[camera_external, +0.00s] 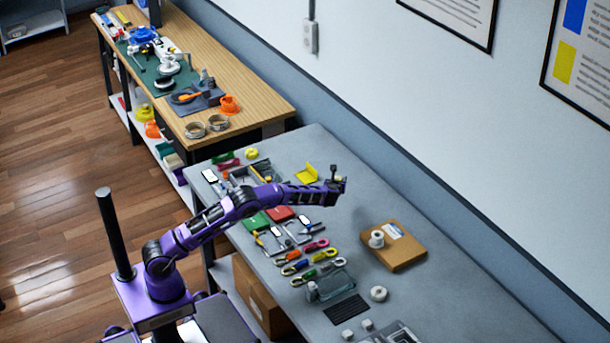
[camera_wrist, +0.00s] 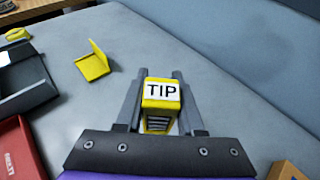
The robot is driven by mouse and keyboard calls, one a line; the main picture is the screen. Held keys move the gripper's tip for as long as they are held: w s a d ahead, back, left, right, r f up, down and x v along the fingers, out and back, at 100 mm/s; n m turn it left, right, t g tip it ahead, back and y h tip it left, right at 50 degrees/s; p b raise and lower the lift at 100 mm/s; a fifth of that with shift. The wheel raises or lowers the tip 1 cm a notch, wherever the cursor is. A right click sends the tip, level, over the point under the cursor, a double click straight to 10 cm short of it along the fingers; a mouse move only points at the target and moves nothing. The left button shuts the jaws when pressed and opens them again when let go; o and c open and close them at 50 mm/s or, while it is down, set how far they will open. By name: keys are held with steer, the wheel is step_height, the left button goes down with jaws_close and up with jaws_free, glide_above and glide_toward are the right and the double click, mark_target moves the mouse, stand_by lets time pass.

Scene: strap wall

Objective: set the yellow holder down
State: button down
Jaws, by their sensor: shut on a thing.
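My gripper (camera_wrist: 160,92) is shut on a yellow holder (camera_wrist: 156,106), a blocky piece with a white label reading TIP and dark slots below it. The holder sits between the two grey fingers. In the external view my gripper (camera_external: 338,182) is over the grey table (camera_external: 352,215), towards the wall side, and the held holder is small and hard to make out there. How high the holder is above the table cannot be told exactly. A separate yellow L-shaped piece (camera_wrist: 92,61) stands on the table to the left; it also shows in the external view (camera_external: 306,174).
A cardboard box (camera_external: 395,246) with a white roll lies right of my gripper. Several coloured straps (camera_external: 307,260) and a red case (camera_external: 281,214) lie nearer my base. A dark tray (camera_wrist: 25,85) is at left. Bare grey tabletop (camera_wrist: 230,85) surrounds the holder towards the wall.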

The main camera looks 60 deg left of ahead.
step_height(320, 180, down, 9)
steer(key=shift+r+b, duration=0.15)
steer(key=shift+b, duration=0.4)
steer(key=shift+f, duration=0.25)
steer(key=c, duration=0.5)
jaws_free()
steer(key=shift+s+d+r, duration=0.1)
steer(key=shift+d+r, duration=0.05)
steer(key=shift+r, duration=0.15)
steer(key=v, duration=1.1)
steer(key=shift+s+d+r, duration=0.2)
steer(key=shift+s, duration=0.05)
